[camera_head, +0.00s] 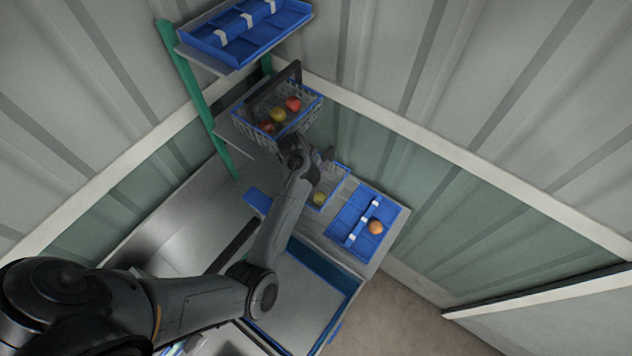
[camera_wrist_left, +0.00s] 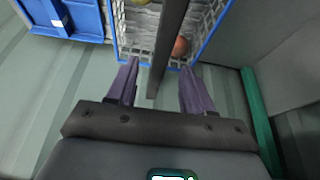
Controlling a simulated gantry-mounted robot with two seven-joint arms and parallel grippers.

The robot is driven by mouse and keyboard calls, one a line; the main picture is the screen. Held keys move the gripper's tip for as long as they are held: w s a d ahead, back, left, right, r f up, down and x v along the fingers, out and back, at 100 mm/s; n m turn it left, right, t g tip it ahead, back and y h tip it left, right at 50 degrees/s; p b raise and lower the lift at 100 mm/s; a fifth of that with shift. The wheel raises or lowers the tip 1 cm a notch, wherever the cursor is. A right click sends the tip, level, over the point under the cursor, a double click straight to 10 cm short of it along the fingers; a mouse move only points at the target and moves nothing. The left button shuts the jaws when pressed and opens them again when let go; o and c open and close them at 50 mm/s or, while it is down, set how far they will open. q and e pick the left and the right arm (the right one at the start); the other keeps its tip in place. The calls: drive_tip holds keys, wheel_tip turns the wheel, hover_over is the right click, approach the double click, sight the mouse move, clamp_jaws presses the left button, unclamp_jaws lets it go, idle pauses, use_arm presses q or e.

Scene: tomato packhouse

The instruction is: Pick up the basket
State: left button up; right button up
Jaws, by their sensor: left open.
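A basket (camera_head: 306,112) with grey lattice walls, a blue rim and a raised dark handle (camera_head: 268,88) stands on a shelf in the head view. It holds red and yellow tomatoes. My left gripper (camera_head: 297,147) is just in front of the basket's near side. In the left wrist view, my left gripper (camera_wrist_left: 159,68) is open, with a purple-grey finger on each side of the dark handle (camera_wrist_left: 168,45) in the picture. The basket (camera_wrist_left: 122,40) lies beyond the fingers. I cannot tell how far the handle is from the fingers. My right gripper does not show.
A blue divided tray (camera_head: 243,42) sits on the shelf above the basket. A green post (camera_head: 198,95) stands at the shelf's left. Below, a second lattice basket (camera_head: 338,185) is partly hidden by my wrist, beside a blue tray (camera_head: 345,225) with one orange tomato (camera_head: 376,227).

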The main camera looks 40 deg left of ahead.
use_arm(q)
drive_tip(key=shift+w, duration=0.35)
drive_tip(key=x, duration=0.4)
drive_tip(key=shift+w+f+b, duration=0.2)
drive_tip(key=shift+f+b, duration=0.15)
drive_tip(key=shift+b, duration=0.05)
drive_tip(key=shift+f, duration=0.15)
drive_tip(key=shift+f, duration=0.25)
clamp_jaws()
idle(0.4)
drive_tip(key=shift+w+a+r, duration=0.1)
